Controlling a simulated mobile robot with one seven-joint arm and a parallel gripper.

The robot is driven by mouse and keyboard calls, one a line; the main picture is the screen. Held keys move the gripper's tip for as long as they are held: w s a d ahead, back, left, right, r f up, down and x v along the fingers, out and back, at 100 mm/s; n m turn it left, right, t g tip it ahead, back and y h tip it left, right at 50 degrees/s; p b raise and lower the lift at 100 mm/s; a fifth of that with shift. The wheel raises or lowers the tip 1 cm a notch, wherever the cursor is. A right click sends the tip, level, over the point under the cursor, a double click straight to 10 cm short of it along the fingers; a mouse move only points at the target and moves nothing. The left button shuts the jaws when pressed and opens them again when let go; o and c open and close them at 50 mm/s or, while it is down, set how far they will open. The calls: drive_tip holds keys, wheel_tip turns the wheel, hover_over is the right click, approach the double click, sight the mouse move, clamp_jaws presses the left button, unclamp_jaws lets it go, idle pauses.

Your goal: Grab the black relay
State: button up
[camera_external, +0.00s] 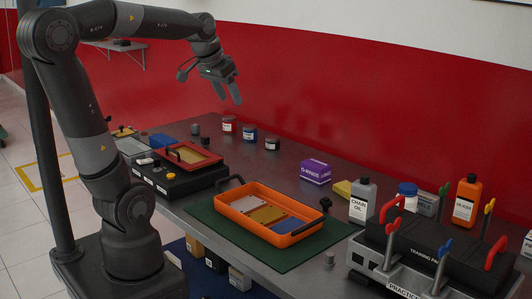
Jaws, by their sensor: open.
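My gripper (229,99) is open and empty, held high above the back of the grey bench (355,230), with its fingers pointing down. I cannot pick out the black relay with certainty. A small dark block (195,129) stands on the bench near its back left edge, below and left of my gripper. It is too small to tell whether it is the relay. An orange tray (268,239) with black handles sits on a green mat (220,232) and holds flat yellow, blue and grey pieces.
A black box (178,184) with a red-framed tray (188,166) stands at left. Several small jars (249,133) line the back. A purple box (316,171), a chain oil bottle (362,201), an orange bottle (466,201) and a black training pack (430,250) crowd the right.

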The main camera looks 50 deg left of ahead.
drive_tip(key=w+a, duration=1.1)
drive_tip(key=w, duration=0.2)
hover_over(205, 137)
drive_tip(key=s, duration=0.4)
wheel_tip(205, 137, down, 24)
drive_tip(key=shift+g, duration=0.3)
drive_tip(key=x, duration=1)
drive_tip(key=shift+w+f, duration=0.1)
drive_tip(key=shift+f, duration=0.1)
drive_tip(key=shift+c, duration=0.3)
drive_tip(key=c, duration=1)
drive_tip(key=shift+r, duration=0.15)
